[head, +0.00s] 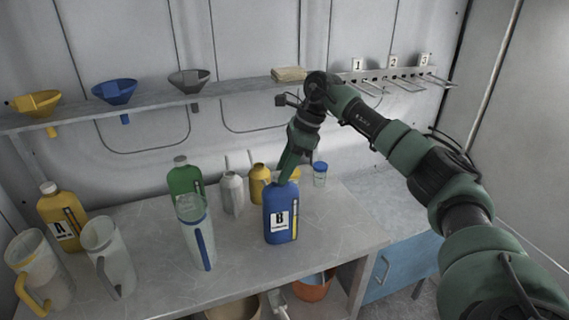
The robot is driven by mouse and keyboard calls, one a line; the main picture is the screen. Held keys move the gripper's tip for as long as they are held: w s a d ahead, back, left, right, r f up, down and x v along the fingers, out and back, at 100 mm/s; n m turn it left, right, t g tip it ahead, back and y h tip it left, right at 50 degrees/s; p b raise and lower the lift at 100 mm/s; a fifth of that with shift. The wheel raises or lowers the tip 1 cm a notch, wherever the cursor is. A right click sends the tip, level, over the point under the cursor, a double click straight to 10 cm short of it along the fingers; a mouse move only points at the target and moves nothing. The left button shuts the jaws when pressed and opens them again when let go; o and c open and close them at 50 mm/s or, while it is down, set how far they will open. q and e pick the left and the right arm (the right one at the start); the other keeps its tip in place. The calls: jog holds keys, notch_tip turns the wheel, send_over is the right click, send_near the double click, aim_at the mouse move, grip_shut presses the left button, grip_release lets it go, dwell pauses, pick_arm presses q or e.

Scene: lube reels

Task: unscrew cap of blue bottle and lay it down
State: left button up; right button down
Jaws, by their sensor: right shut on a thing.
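The blue bottle (282,199), with a white label marked B, stands upright on the bench, right of its middle. My right gripper (284,177) reaches down to the top of this bottle. Its fingers are shut at the bottle's neck, where the cap sits. The cap is hidden behind the fingers, and I cannot tell whether it is loose. My left gripper is not in view.
A green bottle (184,178), a grey bottle (232,193) and a yellow bottle (259,182) stand behind. Clear jugs (110,258) and a yellow bottle marked A (62,217) stand left. The bench (335,235) is bare right of the blue bottle. A shelf (150,100) holds funnels.

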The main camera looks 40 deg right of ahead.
dwell(0.3)
jog(key=shift+r+n+g+p, duration=0.15)
jog(key=shift+n+g+p, duration=0.15)
jog(key=shift+n+p, duration=0.5)
jog(key=shift+w+n+g+y+p, duration=0.15)
jog(key=shift+n+g+y+p, duration=0.25)
jog(key=shift+n, duration=0.7)
jog(key=shift+f+n+g, duration=0.3)
jog(key=shift+n, duration=0.4)
jog(key=shift+w+r+n+g+p, duration=0.1)
jog(key=shift+n+g+p, duration=0.25)
jog(key=shift+n, duration=0.55)
jog(key=n+g, duration=0.1)
jog(key=n, duration=0.1)
jog(key=shift+w+n, duration=0.15)
jog(key=shift+n, duration=0.15)
jog(key=shift+n+h, duration=0.3)
jog(key=shift+n, duration=0.1)
